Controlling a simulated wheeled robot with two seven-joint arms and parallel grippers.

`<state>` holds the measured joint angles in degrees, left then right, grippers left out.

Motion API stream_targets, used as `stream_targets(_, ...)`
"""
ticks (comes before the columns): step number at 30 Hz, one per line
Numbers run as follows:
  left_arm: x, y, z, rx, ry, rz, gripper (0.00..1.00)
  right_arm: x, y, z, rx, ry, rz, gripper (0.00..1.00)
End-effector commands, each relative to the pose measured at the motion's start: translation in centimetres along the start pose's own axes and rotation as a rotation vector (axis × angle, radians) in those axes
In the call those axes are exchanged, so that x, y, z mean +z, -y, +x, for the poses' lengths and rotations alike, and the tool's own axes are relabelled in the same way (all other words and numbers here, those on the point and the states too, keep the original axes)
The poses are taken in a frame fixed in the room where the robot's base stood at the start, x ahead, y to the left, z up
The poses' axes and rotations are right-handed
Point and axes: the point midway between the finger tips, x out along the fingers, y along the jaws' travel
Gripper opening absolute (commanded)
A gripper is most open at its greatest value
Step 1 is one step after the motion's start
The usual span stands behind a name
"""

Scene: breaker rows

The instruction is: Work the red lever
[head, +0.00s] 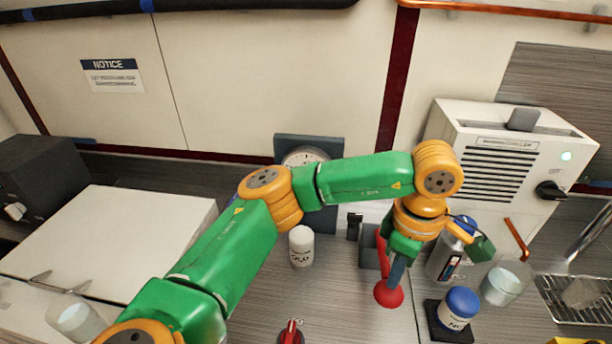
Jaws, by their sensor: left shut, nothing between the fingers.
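A red upright piece with a round red foot (388,296) stands on the counter right of centre. It looks like the red lever, but my gripper and arm hide much of it, so I cannot tell its position. My left gripper (396,274) points down right over the foot, with its fingers shut and empty. I cannot tell whether the fingers touch the red piece. A second red object (290,334) is cut off by the bottom edge. My right gripper is out of view.
A white jar (301,246) stands left of the gripper. A bottle (444,260), a blue-lidded jar (458,306) and a glass (505,282) crowd its right. A white vented machine (500,160) stands behind them. The counter between the white jar and the red foot is clear.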

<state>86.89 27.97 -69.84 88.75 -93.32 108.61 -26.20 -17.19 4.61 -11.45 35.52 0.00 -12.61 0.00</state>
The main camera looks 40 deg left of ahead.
Motion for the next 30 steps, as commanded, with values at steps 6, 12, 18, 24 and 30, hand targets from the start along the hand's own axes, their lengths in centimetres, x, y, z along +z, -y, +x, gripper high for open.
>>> stream_targets(6,0.0,0.0,1.2,0.0,0.0,0.0,0.0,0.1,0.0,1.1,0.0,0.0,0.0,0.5)
stream_targets(12,0.0,0.0,2.2,0.0,0.0,0.0,0.0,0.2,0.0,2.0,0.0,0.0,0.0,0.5)
stream_targets(18,0.0,0.0,3.2,0.0,0.0,0.0,0.0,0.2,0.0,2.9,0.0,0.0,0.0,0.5)
stream_targets(24,0.0,0.0,4.2,0.0,-0.001,-0.001,0.0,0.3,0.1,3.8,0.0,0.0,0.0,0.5)
stream_targets(30,-0.1,0.0,5.2,0.0,-0.002,-0.001,0.0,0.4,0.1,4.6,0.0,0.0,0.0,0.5)
